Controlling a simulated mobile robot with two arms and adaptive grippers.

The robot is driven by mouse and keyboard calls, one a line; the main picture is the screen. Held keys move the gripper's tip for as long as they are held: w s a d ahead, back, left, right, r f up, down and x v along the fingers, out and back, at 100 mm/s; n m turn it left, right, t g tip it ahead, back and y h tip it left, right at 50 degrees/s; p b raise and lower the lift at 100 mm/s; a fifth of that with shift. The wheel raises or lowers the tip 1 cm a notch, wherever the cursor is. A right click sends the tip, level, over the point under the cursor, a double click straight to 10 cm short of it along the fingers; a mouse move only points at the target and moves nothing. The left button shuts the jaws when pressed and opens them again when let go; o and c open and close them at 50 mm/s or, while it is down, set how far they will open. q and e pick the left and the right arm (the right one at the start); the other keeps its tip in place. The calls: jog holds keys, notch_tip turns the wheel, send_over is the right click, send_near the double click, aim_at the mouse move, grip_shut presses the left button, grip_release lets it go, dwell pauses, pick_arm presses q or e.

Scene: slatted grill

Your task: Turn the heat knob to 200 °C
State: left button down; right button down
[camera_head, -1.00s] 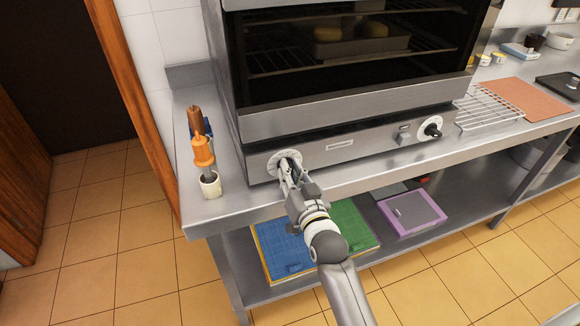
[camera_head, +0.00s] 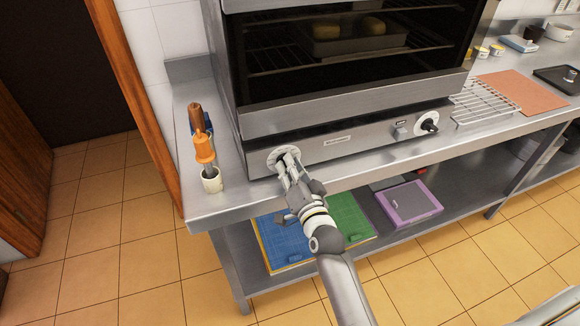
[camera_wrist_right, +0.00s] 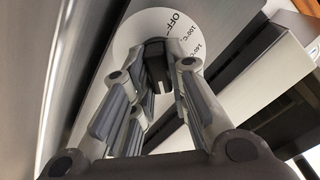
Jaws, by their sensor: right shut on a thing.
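The heat knob's white dial (camera_head: 275,157) is at the left end of the oven's front panel. In the right wrist view the dial (camera_wrist_right: 130,32) shows the marks OFF, 100 °C and 140 °C at its upper right. The black knob (camera_wrist_right: 158,62) stands at the dial's middle, between the fingers of my right gripper (camera_wrist_right: 155,85). In the head view my right gripper (camera_head: 290,165) is at the dial, shut on the knob and hiding much of it. The knob's pointer and the 200 °C mark cannot be made out. My left gripper is not in view.
The oven (camera_head: 345,110) stands on a steel counter (camera_head: 225,200). A second dial with a black knob (camera_head: 429,125) and a small switch (camera_head: 401,133) are further right on the panel. A wire rack (camera_head: 485,103) lies right.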

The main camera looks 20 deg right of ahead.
jog(key=shift+f, duration=0.15)
jog(key=c, duration=1.4)
grip_release()
jog(key=s, duration=1.2)
jog(key=shift+d, duration=0.2)
